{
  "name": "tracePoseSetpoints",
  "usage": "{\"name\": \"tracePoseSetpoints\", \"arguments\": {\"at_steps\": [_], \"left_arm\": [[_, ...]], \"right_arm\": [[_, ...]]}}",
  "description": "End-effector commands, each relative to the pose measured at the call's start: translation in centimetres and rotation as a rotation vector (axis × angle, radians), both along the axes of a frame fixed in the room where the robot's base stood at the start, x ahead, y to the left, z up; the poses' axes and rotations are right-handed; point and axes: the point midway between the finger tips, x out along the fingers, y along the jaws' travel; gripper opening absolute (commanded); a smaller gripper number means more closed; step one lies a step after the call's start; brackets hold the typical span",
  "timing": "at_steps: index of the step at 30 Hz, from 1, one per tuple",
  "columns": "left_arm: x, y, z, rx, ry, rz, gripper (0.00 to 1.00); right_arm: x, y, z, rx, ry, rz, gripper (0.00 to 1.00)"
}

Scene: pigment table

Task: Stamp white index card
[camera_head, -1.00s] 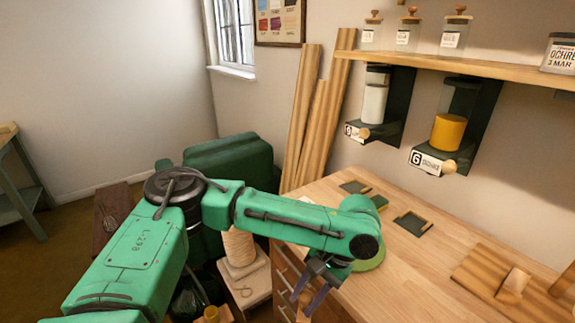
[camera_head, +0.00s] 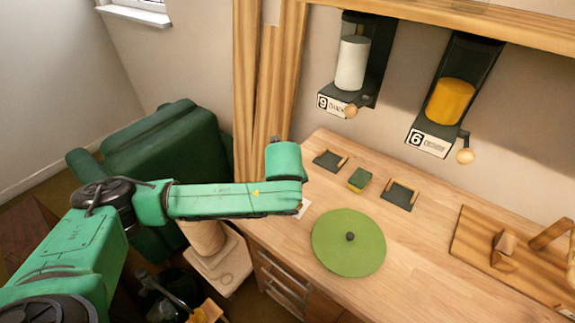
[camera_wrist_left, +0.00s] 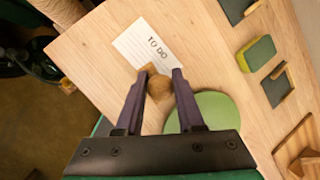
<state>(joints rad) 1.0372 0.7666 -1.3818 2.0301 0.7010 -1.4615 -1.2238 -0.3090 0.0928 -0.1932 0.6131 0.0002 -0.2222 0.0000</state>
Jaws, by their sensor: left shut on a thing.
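The white index card (camera_wrist_left: 148,40) lies on the wooden table and shows the printed words TO DO in the left wrist view. In the head view only a small part of the card (camera_head: 303,209) shows beside my arm. My left gripper (camera_wrist_left: 160,74) is over the card's near edge, with its purple fingers shut on a small wooden stamp (camera_wrist_left: 158,86) with a round brown knob. The stamp's underside is hidden, so I cannot tell whether it touches the card. My arm hides this gripper in the head view. My right gripper is not in view.
A round green disc (camera_head: 335,258) with a dark knob lies near the card. Behind it are a green-yellow sponge (camera_head: 359,180) and two dark trays (camera_head: 330,160) (camera_head: 399,195). A wooden board (camera_head: 480,235) with blocks is at the right. Dispensers (camera_head: 352,65) (camera_head: 450,100) hang above.

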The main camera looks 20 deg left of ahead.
Motion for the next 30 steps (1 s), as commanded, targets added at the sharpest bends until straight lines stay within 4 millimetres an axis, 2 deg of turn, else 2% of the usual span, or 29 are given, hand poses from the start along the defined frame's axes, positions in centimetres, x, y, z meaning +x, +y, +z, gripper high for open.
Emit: {"name": "tracePoseSetpoints", "arguments": {"at_steps": [1, 3, 6, 9, 16, 27, 30], "left_arm": [[0.7, 0.5, 0.6, -0.003, 0.005, -0.117, 0.01], [1.9, 0.9, 1.1, -0.002, 0.003, -0.305, 0.01], [3.1, 1.5, 1.5, -0.002, 0.002, -0.509, 0.01], [3.8, 1.9, 1.8, 0.001, 0.002, -0.629, 0.01], [4.0, 2.1, 0.7, 0.005, 0.002, -0.684, 0.01], [3.9, 2.1, -3.8, 0.007, 0.002, -0.683, 0.01], [3.9, 2.1, -4.4, 0.007, 0.002, -0.683, 0.01]], "right_arm": [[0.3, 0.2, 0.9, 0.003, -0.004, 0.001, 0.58], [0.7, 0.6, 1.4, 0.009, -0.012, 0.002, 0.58], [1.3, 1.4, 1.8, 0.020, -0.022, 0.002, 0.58], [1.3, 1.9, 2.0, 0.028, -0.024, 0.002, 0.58], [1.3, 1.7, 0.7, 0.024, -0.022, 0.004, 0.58], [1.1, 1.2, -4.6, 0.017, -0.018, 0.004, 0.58], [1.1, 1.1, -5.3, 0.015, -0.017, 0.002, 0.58]]}}
